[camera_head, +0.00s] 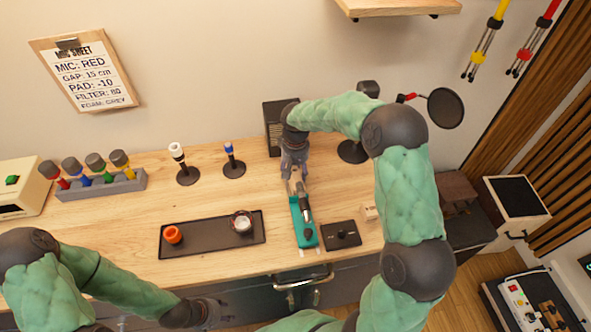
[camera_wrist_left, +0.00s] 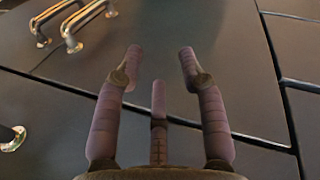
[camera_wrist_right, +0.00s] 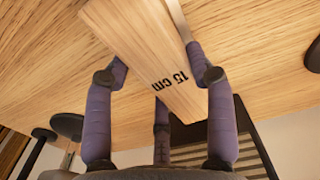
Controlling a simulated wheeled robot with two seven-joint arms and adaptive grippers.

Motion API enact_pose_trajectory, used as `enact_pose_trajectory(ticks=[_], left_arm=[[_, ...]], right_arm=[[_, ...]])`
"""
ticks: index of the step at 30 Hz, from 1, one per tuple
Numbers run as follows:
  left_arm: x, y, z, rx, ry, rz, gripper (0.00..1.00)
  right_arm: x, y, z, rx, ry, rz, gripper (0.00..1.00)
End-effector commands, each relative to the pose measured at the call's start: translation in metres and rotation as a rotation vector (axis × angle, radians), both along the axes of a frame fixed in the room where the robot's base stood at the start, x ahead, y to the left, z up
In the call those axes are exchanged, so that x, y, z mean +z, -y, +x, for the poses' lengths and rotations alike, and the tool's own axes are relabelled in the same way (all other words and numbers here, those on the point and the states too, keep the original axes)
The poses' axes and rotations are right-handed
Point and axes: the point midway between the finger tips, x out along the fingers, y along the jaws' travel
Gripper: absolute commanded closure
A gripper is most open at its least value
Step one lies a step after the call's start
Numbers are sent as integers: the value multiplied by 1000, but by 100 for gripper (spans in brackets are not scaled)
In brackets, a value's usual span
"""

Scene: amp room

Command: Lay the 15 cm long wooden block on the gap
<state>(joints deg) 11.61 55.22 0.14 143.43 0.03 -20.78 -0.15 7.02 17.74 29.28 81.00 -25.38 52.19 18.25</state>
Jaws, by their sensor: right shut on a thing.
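The wooden block (camera_wrist_right: 145,55), printed "15 cm", is between the fingers of my right gripper (camera_wrist_right: 160,80) in the right wrist view. My right gripper (camera_head: 294,170) is shut on it, low over the table behind a teal holder (camera_head: 303,228) that carries a dark microphone-like piece (camera_head: 304,207). In the head view the hand mostly hides the block. A dark grille-fronted box (camera_head: 273,118) stands just behind the hand. I cannot tell exactly where the gap's ends are or whether the block touches the table. My left gripper (camera_wrist_left: 160,65) is open and empty, in front of the dark cabinet.
A black tray (camera_head: 200,250) holds an orange ring (camera_head: 173,234) and a grey cup (camera_head: 241,222). A dark box (camera_head: 342,234) lies right of the teal holder. Two small stands and a rack of colored microphones (camera_head: 100,189) are on the left.

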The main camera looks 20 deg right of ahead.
Motion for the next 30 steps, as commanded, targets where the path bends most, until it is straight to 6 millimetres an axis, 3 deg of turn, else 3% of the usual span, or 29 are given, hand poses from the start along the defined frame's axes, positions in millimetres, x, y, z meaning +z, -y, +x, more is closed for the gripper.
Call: enact_pose_trajectory(ticks=[12, 13, 15, 26, 30], left_arm=[[-1, 0, 0, 0, 0, 0, 60], [-1, 0, 0, 0, 0, 0, 60], [-1, 0, 0, 0, 0, 0, 60], [-1, 0, 0, 0, 0, 0, 60], [-1, 0, 0, 0, 0, 0, 60]], right_arm=[[-2, 0, 0, 0, 1, 0, 83], [-2, 0, 0, 0, 1, 0, 36], [-2, 0, 0, 0, 1, 0, 17], [-2, 0, 0, 0, 0, 0, 17], [9, 0, 1, 0, 2, 0, 17]])
